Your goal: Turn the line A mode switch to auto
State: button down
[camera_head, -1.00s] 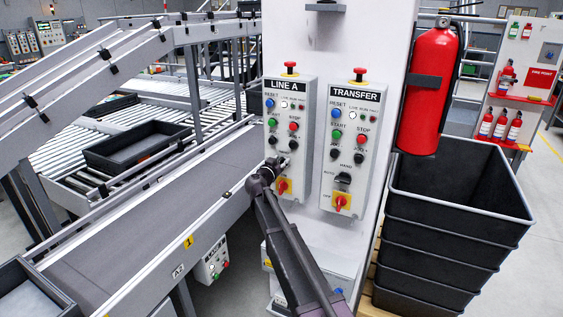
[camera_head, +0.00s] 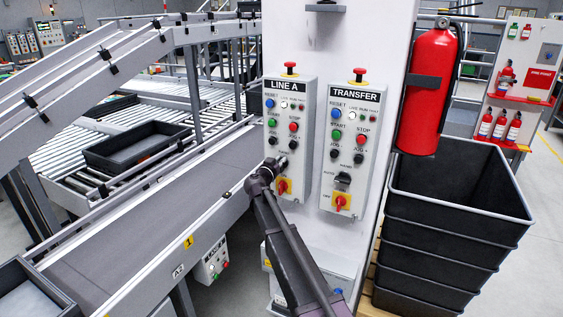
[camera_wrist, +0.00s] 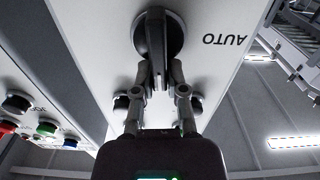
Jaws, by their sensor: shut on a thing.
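The LINE A panel (camera_head: 290,130) is a pale box on the white column, with a red mushroom button on top. Its mode switch is a black knob with a raised bar handle, seen close in the wrist view (camera_wrist: 158,32). The word AUTO (camera_wrist: 225,40) reads upside down beside it. My gripper (camera_wrist: 160,78) is shut on the bar handle, one finger on each side. In the head view my gripper (camera_head: 279,164) covers most of the switch, so its pointing direction is hard to tell there.
Below the switch is a red rotary handle on yellow (camera_head: 284,187). The similar TRANSFER panel (camera_head: 352,150) stands close on the right. A conveyor (camera_head: 150,205) runs on the left. A fire extinguisher (camera_head: 428,90) and stacked black crates (camera_head: 455,225) are on the right.

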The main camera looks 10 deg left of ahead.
jog(key=n, duration=0.4)
jog(key=shift+w+a+f, duration=0.2)
jog(key=shift+a, duration=0.1)
jog(key=shift+w+a+f+n+b, duration=0.15)
jog(key=shift+f+n+b, duration=0.2)
jog(key=shift+n, duration=1.85)
jog(key=shift+a+f+n+b, duration=0.2)
jog(key=shift+f+n+b, duration=0.15)
jog(key=shift+n, duration=1.85)
jog(key=shift+w+a+f+n+b, duration=0.15)
jog(key=shift+f+n+b, duration=0.2)
jog(key=shift+n, duration=1.85)
jog(key=shift+r, duration=0.1)
jog(key=c, duration=0.7)
grip_release()
jog(key=shift+s+a, duration=0.1)
